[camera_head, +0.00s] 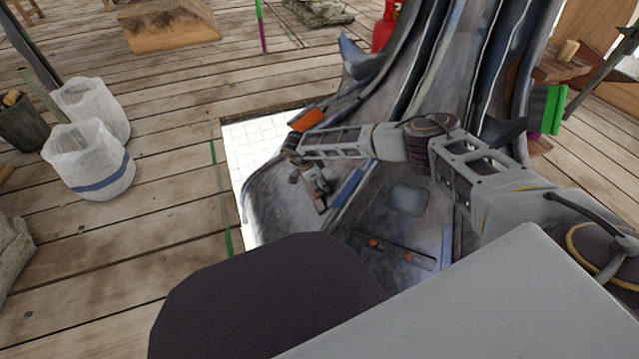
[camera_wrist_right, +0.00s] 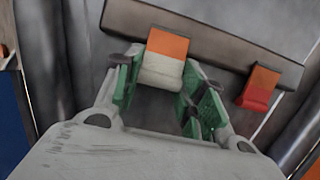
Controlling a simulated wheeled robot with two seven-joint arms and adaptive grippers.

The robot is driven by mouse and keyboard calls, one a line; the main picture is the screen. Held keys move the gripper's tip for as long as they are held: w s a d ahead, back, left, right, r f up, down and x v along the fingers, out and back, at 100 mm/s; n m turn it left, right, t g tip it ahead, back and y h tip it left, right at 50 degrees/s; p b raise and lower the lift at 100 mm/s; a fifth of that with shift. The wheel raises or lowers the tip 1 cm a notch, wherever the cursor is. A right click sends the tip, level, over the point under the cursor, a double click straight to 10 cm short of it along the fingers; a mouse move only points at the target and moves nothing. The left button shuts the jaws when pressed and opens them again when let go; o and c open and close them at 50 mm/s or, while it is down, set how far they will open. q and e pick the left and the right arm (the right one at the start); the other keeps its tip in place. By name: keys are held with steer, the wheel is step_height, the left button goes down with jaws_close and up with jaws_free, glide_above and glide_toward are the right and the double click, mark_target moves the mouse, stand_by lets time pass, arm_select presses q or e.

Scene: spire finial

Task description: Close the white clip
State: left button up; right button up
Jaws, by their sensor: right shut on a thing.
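In the right wrist view the white clip (camera_wrist_right: 160,70) has a pale lower part and an orange upper part, and sits on a dark brown bar (camera_wrist_right: 210,38). My right gripper (camera_wrist_right: 164,86) is shut on the white clip, with a green-padded finger on each side of it. I cannot tell whether the clip is open or closed. In the head view my right gripper (camera_head: 316,190) reaches down to the grey spire surface, and the clip cannot be made out there. My left gripper is not in view.
A red clip (camera_wrist_right: 257,90) with an orange top sits on the same bar to the right. In the head view another bar (camera_head: 395,250) with orange pieces lies on the grey spire (camera_head: 410,198). White buckets (camera_head: 88,172) stand on the plank floor at left.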

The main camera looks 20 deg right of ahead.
steer(key=shift+d+f+y+p, duration=0.15)
steer(key=shift+d+y+p, duration=0.1)
steer(key=shift+y+p, duration=0.3)
steer(key=o, duration=1)
steer(key=shift+v, duration=6)
